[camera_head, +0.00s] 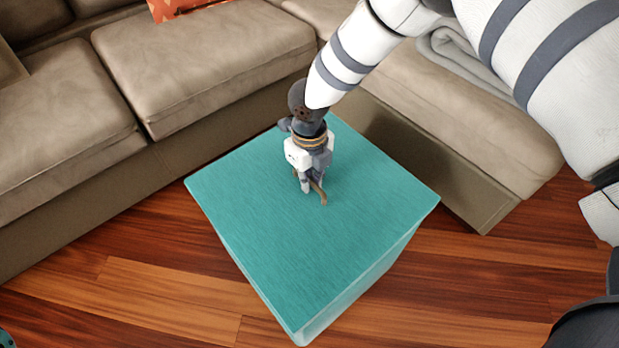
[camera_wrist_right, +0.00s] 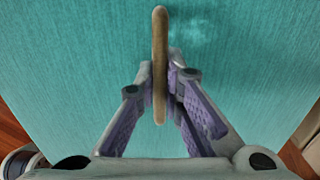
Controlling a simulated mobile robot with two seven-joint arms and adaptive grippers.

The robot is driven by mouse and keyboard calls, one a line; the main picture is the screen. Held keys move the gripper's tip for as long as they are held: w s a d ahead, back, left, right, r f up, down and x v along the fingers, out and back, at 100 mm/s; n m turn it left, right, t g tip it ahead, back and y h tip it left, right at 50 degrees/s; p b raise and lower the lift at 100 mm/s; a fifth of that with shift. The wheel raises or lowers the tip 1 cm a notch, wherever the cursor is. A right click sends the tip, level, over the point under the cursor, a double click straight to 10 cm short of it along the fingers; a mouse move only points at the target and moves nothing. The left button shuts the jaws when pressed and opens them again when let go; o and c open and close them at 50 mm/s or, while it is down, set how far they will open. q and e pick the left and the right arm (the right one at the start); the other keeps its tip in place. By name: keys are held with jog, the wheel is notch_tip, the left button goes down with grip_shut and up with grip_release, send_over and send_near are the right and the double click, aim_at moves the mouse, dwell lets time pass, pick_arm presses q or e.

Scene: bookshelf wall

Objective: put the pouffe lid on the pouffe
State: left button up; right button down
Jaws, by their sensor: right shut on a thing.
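The teal pouffe lid (camera_head: 250,215) shows as a large flat square, with its top face up. A thin tan strap handle (camera_head: 322,197) stands up from its middle. My right gripper (camera_head: 312,186) comes down from above and is shut on this handle. In the right wrist view the handle (camera_wrist_right: 159,35) runs between the two fingertips (camera_wrist_right: 161,85), with the teal lid (camera_wrist_right: 75,60) filling the background. The teal pouffe (camera_head: 365,275) shows below the lid's right edge, lined up with it. I cannot tell whether a small gap lies between them. My left gripper is not in view.
A brown sofa (camera_head: 200,60) runs along the back left, and its chaise part (camera_head: 450,120) stands close behind the pouffe at right. An orange cushion (camera_head: 180,8) and a grey folded blanket (camera_head: 455,50) lie on it. The wooden floor (camera_head: 150,290) in front is clear.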

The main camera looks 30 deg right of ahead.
jog(key=shift+f+b, duration=0.45)
jog(key=shift+f, duration=0.45)
jog(key=c, duration=1.6)
grip_release()
jog(key=shift+c, duration=0.2)
jog(key=shift+r, duration=0.1)
notch_tip(320, 180, up, 12)
jog(key=shift+f, duration=0.1)
